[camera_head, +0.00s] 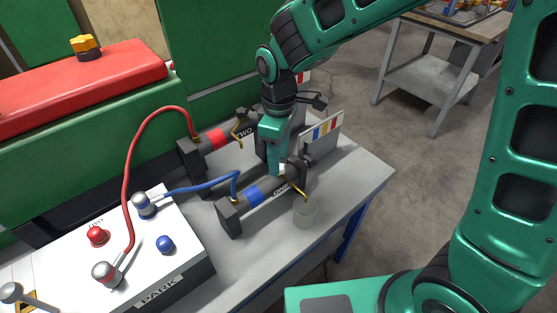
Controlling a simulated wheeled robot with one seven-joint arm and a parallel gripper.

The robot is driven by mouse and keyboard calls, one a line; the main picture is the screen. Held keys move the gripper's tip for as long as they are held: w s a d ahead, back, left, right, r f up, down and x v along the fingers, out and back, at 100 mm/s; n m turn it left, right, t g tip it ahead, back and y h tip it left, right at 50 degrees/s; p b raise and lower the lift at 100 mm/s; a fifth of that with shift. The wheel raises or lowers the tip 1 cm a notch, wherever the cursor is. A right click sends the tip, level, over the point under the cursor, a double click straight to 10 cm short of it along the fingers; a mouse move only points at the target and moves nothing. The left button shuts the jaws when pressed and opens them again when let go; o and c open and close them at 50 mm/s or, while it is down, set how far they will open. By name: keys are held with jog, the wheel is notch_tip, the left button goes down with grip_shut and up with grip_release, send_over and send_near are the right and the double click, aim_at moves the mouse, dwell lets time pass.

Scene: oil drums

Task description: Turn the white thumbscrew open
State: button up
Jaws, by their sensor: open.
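A dark cylinder with a blue band, marked ONE (268,189), lies on the grey table. A small whitish part (284,170) shows at its top near the right end; it may be the white thumbscrew, but it is too small and too covered to be sure. My gripper (277,170) points down at this spot from above, open, with its fingertips right beside the whitish part. I cannot tell whether they touch it. A brass spout (295,190) curves down from the cylinder's right end over a clear cup (305,213).
A second dark cylinder with a red band, marked TWO (214,139), lies behind. Red (128,165) and blue (205,187) hoses run to a white control box (120,258) with levers and knobs. A panel with coloured stripes (322,133) stands close right of my gripper. The table's right end is bare.

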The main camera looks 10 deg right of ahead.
jog(key=shift+f, duration=0.9)
jog(key=c, duration=1)
jog(key=shift+m, duration=0.8)
jog(key=shift+c, duration=0.2)
jog(key=shift+w, duration=0.1)
jog(key=o, duration=1)
jog(key=shift+o, duration=0.2)
notch_tip(320, 180, up, 11)
